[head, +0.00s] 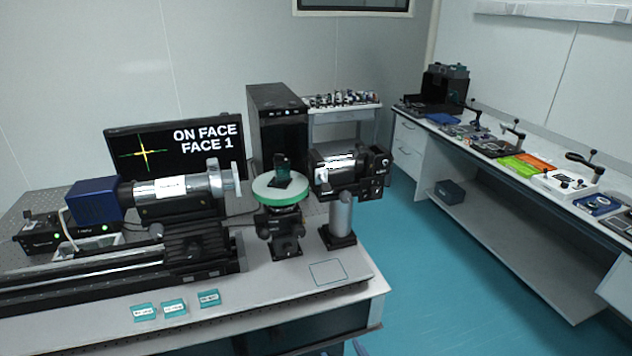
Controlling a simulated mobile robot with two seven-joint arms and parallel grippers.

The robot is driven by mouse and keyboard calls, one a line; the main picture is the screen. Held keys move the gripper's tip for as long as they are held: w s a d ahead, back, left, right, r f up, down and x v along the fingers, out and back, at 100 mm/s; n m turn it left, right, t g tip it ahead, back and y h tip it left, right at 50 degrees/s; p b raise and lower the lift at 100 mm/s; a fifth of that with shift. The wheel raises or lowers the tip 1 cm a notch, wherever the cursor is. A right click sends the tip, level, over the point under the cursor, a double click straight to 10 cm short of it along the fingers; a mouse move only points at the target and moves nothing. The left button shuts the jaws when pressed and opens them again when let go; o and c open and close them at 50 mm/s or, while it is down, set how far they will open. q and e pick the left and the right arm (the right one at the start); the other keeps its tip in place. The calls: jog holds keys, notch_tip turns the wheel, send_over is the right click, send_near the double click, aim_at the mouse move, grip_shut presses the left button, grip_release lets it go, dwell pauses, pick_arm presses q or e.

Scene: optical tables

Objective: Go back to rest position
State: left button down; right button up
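Neither of my grippers shows in the head view, and no part of my arms is clearly visible. An optical table (265,303) stands in front at the left. On it, a small dark block (283,167) sits on a round green-rimmed stage (278,189). A silver tube instrument with a blue end (97,201) lies along a black rail to the left of the stage. A black instrument on a post (345,172) stands to the right of the stage.
A monitor (172,150) reads "ON FACE FACE 1". Several small teal labelled blocks (174,307) lie near the front edge. A black computer tower (278,120) stands behind. A long side bench (540,150) with tools runs along the right wall. Teal floor (460,290) between is clear.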

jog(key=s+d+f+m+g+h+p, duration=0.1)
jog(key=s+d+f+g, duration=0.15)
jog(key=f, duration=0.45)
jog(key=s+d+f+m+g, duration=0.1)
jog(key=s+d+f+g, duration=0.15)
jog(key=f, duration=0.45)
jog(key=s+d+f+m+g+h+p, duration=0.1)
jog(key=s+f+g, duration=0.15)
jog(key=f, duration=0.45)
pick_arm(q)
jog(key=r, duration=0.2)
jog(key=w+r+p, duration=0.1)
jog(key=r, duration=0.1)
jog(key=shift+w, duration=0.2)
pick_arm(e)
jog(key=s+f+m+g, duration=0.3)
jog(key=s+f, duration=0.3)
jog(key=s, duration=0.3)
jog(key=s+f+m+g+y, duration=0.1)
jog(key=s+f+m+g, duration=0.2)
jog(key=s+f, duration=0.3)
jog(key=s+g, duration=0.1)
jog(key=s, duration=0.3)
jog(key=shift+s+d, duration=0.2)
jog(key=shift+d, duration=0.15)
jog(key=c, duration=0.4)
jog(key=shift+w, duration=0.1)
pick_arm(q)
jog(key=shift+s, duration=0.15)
